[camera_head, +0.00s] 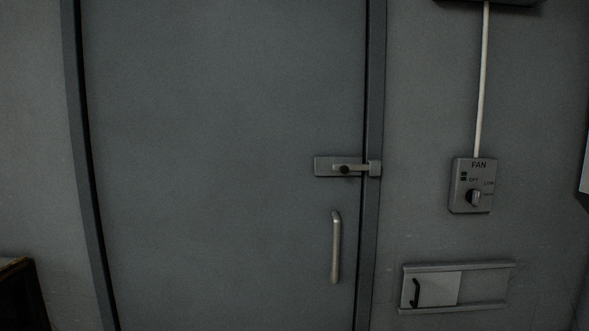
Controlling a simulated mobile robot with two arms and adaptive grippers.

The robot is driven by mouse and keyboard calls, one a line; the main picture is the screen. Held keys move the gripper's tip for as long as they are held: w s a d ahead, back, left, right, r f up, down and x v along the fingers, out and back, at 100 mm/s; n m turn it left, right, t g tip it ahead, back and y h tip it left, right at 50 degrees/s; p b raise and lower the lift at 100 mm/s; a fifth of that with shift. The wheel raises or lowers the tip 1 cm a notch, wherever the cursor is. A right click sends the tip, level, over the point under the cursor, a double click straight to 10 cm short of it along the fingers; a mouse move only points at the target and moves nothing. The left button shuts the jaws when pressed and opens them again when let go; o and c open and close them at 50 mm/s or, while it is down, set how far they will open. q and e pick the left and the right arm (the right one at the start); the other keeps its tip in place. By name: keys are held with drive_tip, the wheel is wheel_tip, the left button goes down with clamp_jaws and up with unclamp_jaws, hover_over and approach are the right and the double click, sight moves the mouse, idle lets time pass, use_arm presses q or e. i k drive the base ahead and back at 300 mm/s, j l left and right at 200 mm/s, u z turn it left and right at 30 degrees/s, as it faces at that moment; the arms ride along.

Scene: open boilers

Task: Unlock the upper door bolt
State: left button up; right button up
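A grey door (220,150) stands shut in its frame in the head view. A metal bolt (348,168) is mounted near the door's right edge, above the handle. Neither of my grippers is in view.
A vertical bar handle (336,247) is on the door below the bolt. Right of the door are a fan switch box (472,186) with a conduit (482,80) and a small sliding panel (437,289) with a dark handle. A dark object (20,295) stands at lower left.

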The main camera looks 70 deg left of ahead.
sight(345, 168)
drive_tip(key=u, duration=1.9)
drive_tip(key=k+j, duration=0.05)
drive_tip(key=j, duration=0.05)
